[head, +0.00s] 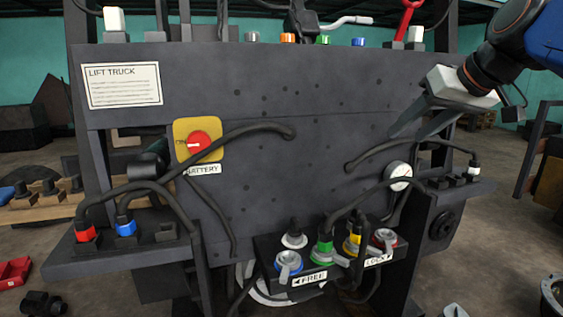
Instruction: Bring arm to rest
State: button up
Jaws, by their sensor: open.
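My arm comes in from the upper right of the head view. My gripper (408,135) has a white body and dark grey fingers that point down and left. The fingers are apart with nothing between them. They are in front of the right part of the dark grey forklift panel (300,110), above a black cable (385,150). Whether the fingertips touch the panel or the cable I cannot tell.
A yellow battery switch (198,140) with a red knob is on the panel's left. A lower box (310,272) carries coloured connectors. Side shelves hold red and blue plugs (126,228) at left and a white-topped plug (473,170) at right. Loose cables loop across the front.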

jog(key=s+f+g+h, duration=0.1)
jog(key=s+f, duration=0.5)
jog(key=f, duration=0.5)
jog(key=s+d+f+m+g+h, duration=0.1)
jog(key=s+f, duration=0.6)
jog(key=f, duration=0.5)
jog(key=s+f+g+h, duration=0.1)
jog(key=s+f, duration=0.5)
jog(key=f, duration=0.6)
jog(key=shift+s+d+m+g, duration=0.2)
jog(key=shift+m+g, duration=0.1)
